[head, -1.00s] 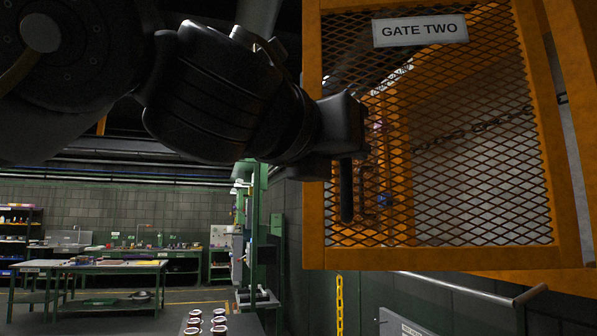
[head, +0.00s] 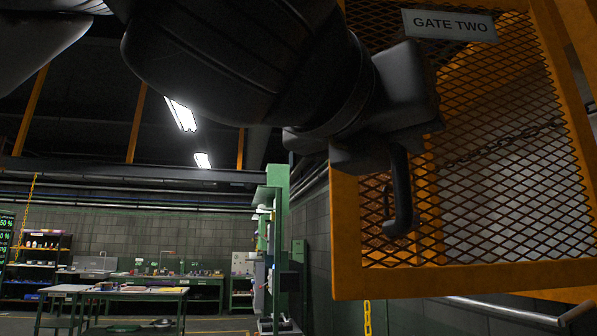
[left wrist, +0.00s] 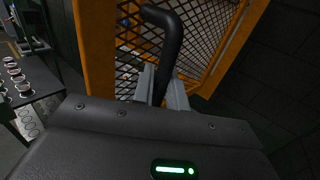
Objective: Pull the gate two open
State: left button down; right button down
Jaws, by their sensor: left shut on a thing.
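Gate two is an orange frame (head: 346,235) with dark diamond mesh, on the right of the head view. Its white sign (head: 449,25) reads GATE TWO. A dark bar handle (head: 402,190) stands on the gate's left side. My left gripper (head: 392,152) is at the handle's upper part and hides it there; the lower part shows below. In the left wrist view, the two grey fingers (left wrist: 160,86) are closed around the black handle (left wrist: 167,35), whose bent end sticks out beyond them. My right gripper is out of view. How far the gate stands ajar is hard to tell.
An orange post (head: 578,45) stands at the gate's right side, and a chain (head: 500,146) hangs behind the mesh. A grey rail (head: 500,311) runs below the gate. A green column (head: 277,215) and a workbench (head: 120,292) stand farther back at left.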

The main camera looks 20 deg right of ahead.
pick_arm(q)
jog(key=c, duration=1.5)
grip_release()
jog(key=shift+d, duration=0.15)
jog(key=shift+o, duration=0.2)
jog(key=shift+s+a+f+b, duration=0.1)
jog(key=shift+s+a+b, duration=0.05)
jog(key=shift+a+b, duration=0.2)
jog(key=b+v, duration=0.3)
jog(key=v, duration=0.7)
jog(key=shift+b, duration=0.4)
jog(key=shift+s, duration=0.1)
